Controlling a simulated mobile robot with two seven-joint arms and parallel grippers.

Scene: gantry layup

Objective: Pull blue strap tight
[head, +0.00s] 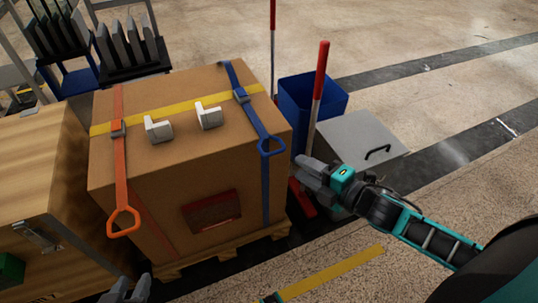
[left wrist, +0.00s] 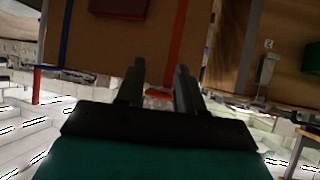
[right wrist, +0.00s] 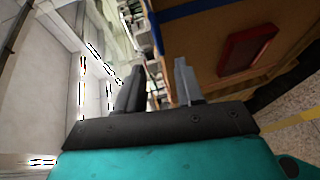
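The blue strap (head: 254,120) runs over the right side of the cardboard box (head: 165,190), through a buckle (head: 241,96), to a blue pull loop (head: 271,146) at the top front edge. Its lower part hangs down the front. My right gripper (head: 308,172) is open and empty, just right of and below the loop, apart from it. The strap shows as a blue band in the right wrist view (right wrist: 195,9). My left gripper (head: 128,290) is open and empty at the bottom edge, below the orange loop (head: 123,221).
An orange strap (head: 119,165) and a yellow band (head: 180,104) cross the box, with two pale blocks (head: 158,130) on top. A wooden crate (head: 35,190) stands left. A blue bin (head: 305,98), red-handled poles (head: 320,70) and a grey case (head: 360,145) stand close right.

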